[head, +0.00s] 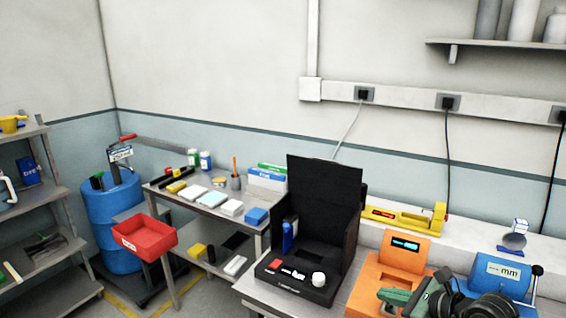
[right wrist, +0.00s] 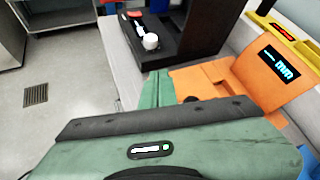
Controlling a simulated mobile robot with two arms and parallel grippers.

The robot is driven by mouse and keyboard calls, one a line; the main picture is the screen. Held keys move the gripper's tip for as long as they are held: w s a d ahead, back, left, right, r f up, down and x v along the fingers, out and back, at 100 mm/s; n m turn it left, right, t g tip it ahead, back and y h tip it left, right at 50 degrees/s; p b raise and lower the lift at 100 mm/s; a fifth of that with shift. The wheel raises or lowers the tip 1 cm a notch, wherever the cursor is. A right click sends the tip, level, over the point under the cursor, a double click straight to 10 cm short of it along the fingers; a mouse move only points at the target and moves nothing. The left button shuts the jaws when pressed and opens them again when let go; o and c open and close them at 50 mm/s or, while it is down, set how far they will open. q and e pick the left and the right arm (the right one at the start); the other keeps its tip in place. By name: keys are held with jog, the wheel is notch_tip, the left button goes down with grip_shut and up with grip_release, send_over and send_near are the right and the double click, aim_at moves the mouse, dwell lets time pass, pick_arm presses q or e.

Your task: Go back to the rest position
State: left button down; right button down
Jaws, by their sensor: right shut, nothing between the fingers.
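My right gripper (head: 392,297) is green and dark grey and shows at the bottom right of the head view, in front of the orange device (head: 403,250). Its fingers are together with nothing between them. In the right wrist view the gripper's green fingers (right wrist: 157,90) point toward the gap between the black box and the orange device (right wrist: 270,75). I cannot tell whether they touch the orange device. My left gripper is not in view.
A black open box (head: 320,240) with small items stands left of the orange device. A blue device (head: 497,272) is to the right and a yellow device (head: 405,217) behind. A side table holds several boxes, and a red bin (head: 145,238) stands at left.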

jog(key=s+a+r+m+t+y, duration=0.4)
jog(key=a+r+m+t, duration=0.3)
jog(key=a+r+m, duration=0.4)
jog(key=s+d+f+m+h, duration=0.25)
jog(key=d+m+h, duration=0.35)
jog(key=m, duration=0.5)
jog(key=s+d+f+m+h, duration=0.1)
jog(key=d+f+m+h, duration=0.2)
jog(key=d+m+h, duration=0.5)
jog(key=s+a+f+m+g, duration=0.1)
jog(key=s+f+m+g, duration=0.4)
jog(key=s+f+m, duration=0.35)
jog(key=s+a+f+m+g+y, duration=0.2)
jog(key=s+a+f+m+g, duration=0.15)
jog(key=s+f, duration=0.4)
jog(key=s+a+f+m+g+y, duration=0.2)
jog(key=s+a+f+g, duration=0.35)
jog(key=s, duration=0.35)
notch_tip(320, 180, down, 27)
jog(key=s+g+b, duration=0.1)
jog(key=s, duration=0.1)
jog(key=s+d+f, duration=0.2)
jog(key=s+f, duration=0.6)
jog(key=s+d+f+g, duration=0.1)
jog(key=s+f, duration=0.7)
jog(key=shift+s+d+n+b, duration=0.15)
jog(key=shift+d+n+b, duration=0.15)
jog(key=shift+d+b, duration=0.05)
